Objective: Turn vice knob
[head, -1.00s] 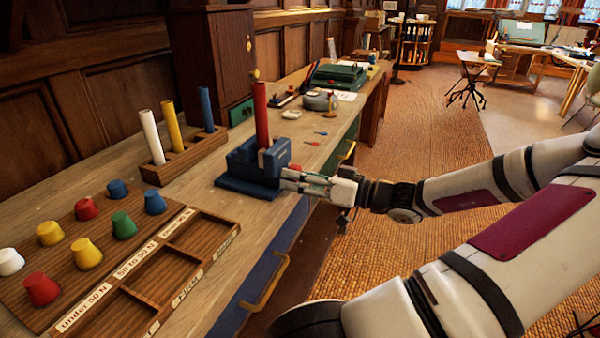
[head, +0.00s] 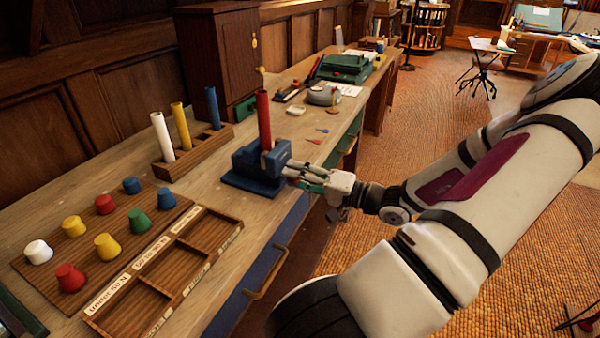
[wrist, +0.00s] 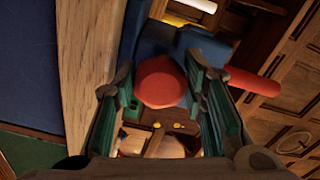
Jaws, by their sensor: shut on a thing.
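The blue vice (head: 262,165) stands on the workbench with a red tube (head: 264,120) upright in it. In the wrist view, the vice (wrist: 180,40) is behind a round red knob (wrist: 160,82), and the red tube (wrist: 250,84) sticks out to the right. My gripper (head: 290,172) is at the right side of the vice, and its fingers (wrist: 158,78) are closed on the knob, one on each side. In the head view the knob is hidden by the fingers.
A wooden rack (head: 195,153) with white, yellow and blue tubes is left of the vice. A board with coloured knobs (head: 95,225) and a labelled compartment tray (head: 165,265) lie in front. Open floor lies right of the bench.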

